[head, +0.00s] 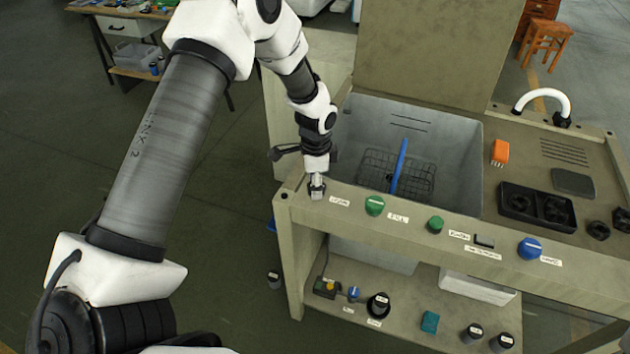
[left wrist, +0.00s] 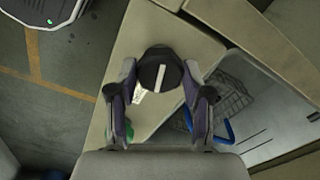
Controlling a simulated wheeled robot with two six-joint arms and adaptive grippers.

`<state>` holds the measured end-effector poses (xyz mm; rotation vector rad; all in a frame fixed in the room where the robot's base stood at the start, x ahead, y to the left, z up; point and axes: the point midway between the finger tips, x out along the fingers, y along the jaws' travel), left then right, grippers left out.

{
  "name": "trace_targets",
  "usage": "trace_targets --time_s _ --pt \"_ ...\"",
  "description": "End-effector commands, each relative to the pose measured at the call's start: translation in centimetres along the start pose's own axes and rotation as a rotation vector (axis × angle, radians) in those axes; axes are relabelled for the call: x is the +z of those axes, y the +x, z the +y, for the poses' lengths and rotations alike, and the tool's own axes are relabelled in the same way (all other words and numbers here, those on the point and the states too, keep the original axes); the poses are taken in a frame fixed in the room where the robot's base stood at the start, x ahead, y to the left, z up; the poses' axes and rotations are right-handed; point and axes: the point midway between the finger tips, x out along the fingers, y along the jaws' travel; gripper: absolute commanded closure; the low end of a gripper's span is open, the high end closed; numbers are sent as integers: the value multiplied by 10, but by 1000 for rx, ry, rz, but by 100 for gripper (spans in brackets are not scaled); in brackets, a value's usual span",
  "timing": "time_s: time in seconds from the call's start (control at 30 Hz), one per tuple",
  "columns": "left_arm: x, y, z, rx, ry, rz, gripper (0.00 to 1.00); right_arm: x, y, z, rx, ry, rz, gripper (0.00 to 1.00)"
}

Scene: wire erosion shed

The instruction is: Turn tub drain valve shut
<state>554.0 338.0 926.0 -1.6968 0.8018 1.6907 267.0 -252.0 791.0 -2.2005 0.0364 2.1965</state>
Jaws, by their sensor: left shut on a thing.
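My left gripper (head: 317,188) points down at the front left corner of the wash bench's front ledge (head: 460,232). In the left wrist view its fingers (left wrist: 160,76) are closed on both sides of a round black knob (left wrist: 152,84), which appears to be the valve knob. A small white label (left wrist: 138,95) lies beside the knob on the ledge. My right gripper is not in view.
A green knob (head: 374,205), a second green knob (head: 436,224) and a blue knob (head: 530,248) stand along the ledge to the right. Behind is the grey tub (head: 455,140) with a wire basket (head: 375,172) and blue handle (head: 400,165). An orange block (head: 500,152) sits right of the tub.

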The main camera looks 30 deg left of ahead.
Motion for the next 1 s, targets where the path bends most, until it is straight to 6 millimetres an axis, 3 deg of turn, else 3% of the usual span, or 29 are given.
trace_targets --time_s 0.43,1.0 --pt "1 2 2 5 265 -2 85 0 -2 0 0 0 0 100" --pt "1 2 2 6 310 -3 86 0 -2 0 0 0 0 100"
